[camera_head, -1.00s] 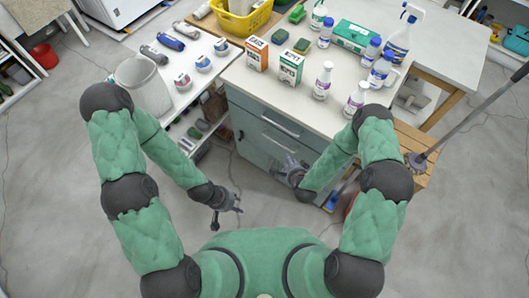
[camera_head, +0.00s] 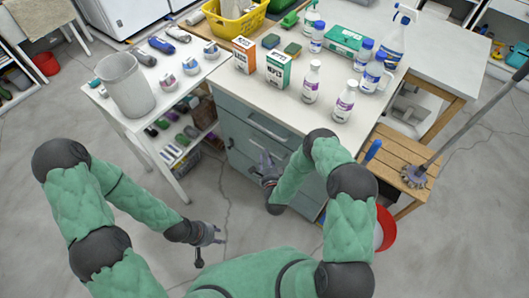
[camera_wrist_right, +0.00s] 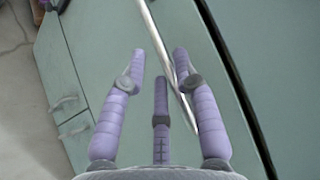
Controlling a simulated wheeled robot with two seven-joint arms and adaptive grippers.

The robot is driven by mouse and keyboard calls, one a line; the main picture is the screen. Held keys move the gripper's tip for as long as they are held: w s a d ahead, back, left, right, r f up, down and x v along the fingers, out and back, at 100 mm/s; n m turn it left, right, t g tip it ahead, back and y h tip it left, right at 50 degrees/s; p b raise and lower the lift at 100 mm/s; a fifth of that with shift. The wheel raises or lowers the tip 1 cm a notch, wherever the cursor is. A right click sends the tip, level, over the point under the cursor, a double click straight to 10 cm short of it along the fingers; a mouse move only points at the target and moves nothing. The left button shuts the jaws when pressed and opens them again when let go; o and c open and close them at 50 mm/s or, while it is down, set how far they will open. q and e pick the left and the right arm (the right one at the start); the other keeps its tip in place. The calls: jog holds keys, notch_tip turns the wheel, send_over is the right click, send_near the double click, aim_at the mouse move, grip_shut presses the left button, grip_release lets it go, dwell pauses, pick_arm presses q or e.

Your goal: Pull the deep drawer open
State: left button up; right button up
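The grey-green drawer cabinet (camera_head: 240,130) stands under the white worktop, its drawers looking shut. A bar handle (camera_head: 270,126) crosses an upper drawer front. My right gripper (camera_head: 266,163) is in front of the lower drawer fronts and partly hides them. In the right wrist view my right gripper (camera_wrist_right: 160,58) is open, its fingers spread. A long metal bar handle (camera_wrist_right: 152,28) runs at a slant between the fingers; I cannot tell whether they touch it. Which drawer it belongs to is unclear. My left gripper (camera_head: 212,236) is open and empty above the floor, away from the cabinet.
A white shelf table (camera_head: 165,110) with a grey bin (camera_head: 125,85) is at left. A wooden stool (camera_head: 400,150) and a red bucket (camera_head: 385,228) are at right.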

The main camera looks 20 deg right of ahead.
jog(key=shift+w+d+f+b, duration=0.15)
jog(key=shift+w+f+b, duration=0.1)
jog(key=shift+w, duration=0.8)
jog(key=shift+w+d+f+b, duration=0.1)
jog(key=shift+w+b, duration=0.1)
jog(key=shift+w, duration=0.8)
grip_shut()
